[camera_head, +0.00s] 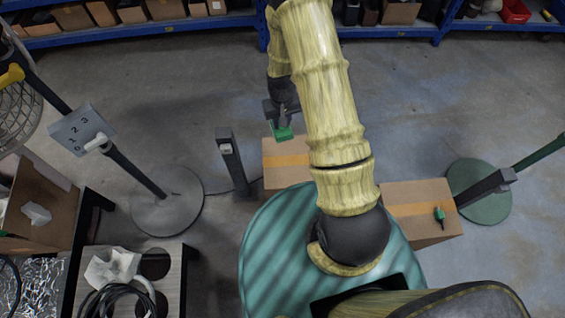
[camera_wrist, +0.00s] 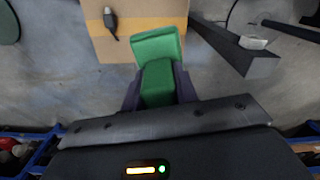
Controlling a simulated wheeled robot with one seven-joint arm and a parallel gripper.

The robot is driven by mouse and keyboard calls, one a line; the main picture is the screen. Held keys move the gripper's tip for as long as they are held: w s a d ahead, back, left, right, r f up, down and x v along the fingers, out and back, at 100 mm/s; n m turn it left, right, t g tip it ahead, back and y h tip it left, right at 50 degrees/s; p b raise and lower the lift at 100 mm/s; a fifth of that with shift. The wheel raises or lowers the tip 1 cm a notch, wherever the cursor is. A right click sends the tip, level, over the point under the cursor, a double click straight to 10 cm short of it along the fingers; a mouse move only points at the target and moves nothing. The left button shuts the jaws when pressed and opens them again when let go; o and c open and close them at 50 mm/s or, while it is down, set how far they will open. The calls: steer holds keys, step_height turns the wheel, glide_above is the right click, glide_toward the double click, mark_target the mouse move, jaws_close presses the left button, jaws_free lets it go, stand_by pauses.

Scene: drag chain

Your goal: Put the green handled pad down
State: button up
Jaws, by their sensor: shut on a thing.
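The green handled pad (camera_head: 282,133) is held by my gripper (camera_head: 284,115), over or just beyond the far edge of a cardboard box. In the wrist view my gripper (camera_wrist: 158,90) is shut on the pad's green handle, with a dark finger on each side. The flat pad (camera_wrist: 157,43) sticks out past the fingertips and overlaps the picture of the box. It looks held above the box, but the exact gap cannot be told.
The cardboard box (camera_head: 286,172) has an orange tape strip, and a dark plug (camera_wrist: 110,22) lies on it. A dark post (camera_head: 232,165) stands beside it. Another box (camera_head: 418,196) at right carries a green plug (camera_head: 439,216). Blue shelves (camera_head: 180,26) line the back.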

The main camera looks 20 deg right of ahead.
step_height(320, 180, down, 12)
steer(key=n+b, duration=0.2)
steer(key=b, duration=1.1)
steer(key=shift+s+r+b, duration=0.25)
steer(key=shift+s+b, duration=0.15)
steer(key=shift+a, duration=0.1)
steer(key=shift+f, duration=0.1)
step_height(320, 180, down, 6)
steer(key=shift+b, duration=0.35)
steer(key=shift+f, duration=0.1)
steer(key=shift+f, duration=1.8)
